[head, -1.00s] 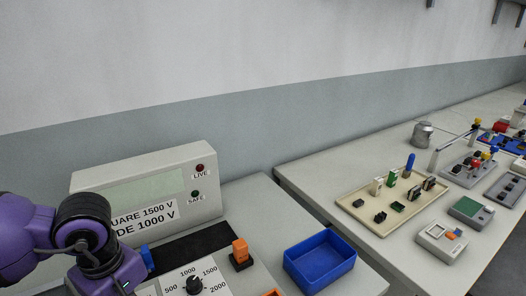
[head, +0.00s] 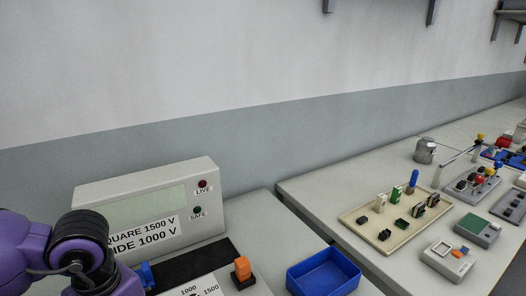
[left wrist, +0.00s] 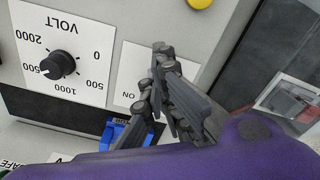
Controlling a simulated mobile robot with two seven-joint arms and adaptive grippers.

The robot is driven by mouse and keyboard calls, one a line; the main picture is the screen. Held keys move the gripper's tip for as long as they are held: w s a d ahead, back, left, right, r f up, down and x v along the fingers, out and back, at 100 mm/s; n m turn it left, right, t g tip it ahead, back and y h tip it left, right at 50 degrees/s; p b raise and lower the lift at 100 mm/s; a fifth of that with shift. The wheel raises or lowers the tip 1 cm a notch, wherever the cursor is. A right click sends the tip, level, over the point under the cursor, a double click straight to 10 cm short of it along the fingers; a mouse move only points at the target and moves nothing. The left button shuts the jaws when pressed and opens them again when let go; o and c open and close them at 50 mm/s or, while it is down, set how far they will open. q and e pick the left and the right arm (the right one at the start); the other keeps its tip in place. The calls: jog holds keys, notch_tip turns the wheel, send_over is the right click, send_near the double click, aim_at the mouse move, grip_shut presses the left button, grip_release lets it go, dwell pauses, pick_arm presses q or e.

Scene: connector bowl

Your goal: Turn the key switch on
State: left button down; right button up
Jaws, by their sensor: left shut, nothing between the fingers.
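In the left wrist view, a white plate (left wrist: 131,68) with the letters ON sits on the grey panel. The fingers of my left gripper (left wrist: 163,52) are shut and empty in front of this plate, covering part of it. I cannot make out the key switch itself; it may be behind the fingers. I cannot tell whether the fingertips touch anything. In the head view only my purple left arm shows at the lower left, with its gripper out of the picture. My right gripper is in neither view.
A VOLT dial (left wrist: 58,65) sits beside the plate, and a yellow knob (left wrist: 200,3) shows at the top. A blue connector (left wrist: 122,132) is close to the fingers. The display box (head: 150,205) stands behind. An orange connector (head: 242,268) and a blue bin (head: 322,274) are to the right.

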pick_arm(q)
notch_tip(320, 180, up, 6)
jog(key=shift+f+p, duration=0.1)
jog(key=shift+p, duration=1.05)
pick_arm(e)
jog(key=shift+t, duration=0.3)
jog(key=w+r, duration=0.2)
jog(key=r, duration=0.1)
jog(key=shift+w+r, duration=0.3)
